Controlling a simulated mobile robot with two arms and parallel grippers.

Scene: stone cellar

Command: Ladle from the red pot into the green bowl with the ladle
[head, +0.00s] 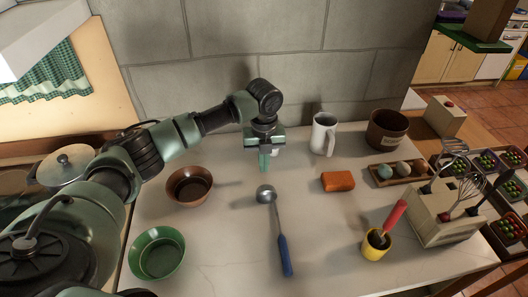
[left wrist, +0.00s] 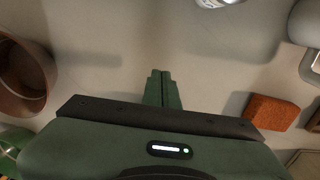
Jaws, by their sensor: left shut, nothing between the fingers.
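The ladle (head: 283,250) lies on the pale counter with its metal cup toward the back and its blue handle toward the front. The green bowl (head: 157,256) stands empty at the counter's front left; a green edge shows in the left wrist view (left wrist: 8,152). No clearly red pot shows; a lidded metal pot (head: 64,166) is at the far left, partly behind my arm. My left gripper (head: 264,162) is shut and empty, pointing down behind the ladle's cup; its closed fingers show in the left wrist view (left wrist: 161,88). My right gripper is out of view.
A brown bowl (head: 188,188) is left of the ladle. An orange block (head: 338,181), white mug (head: 322,136), brown pot (head: 386,130), egg tray (head: 405,176), yellow cup (head: 375,246) and utensil holder (head: 440,215) stand right.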

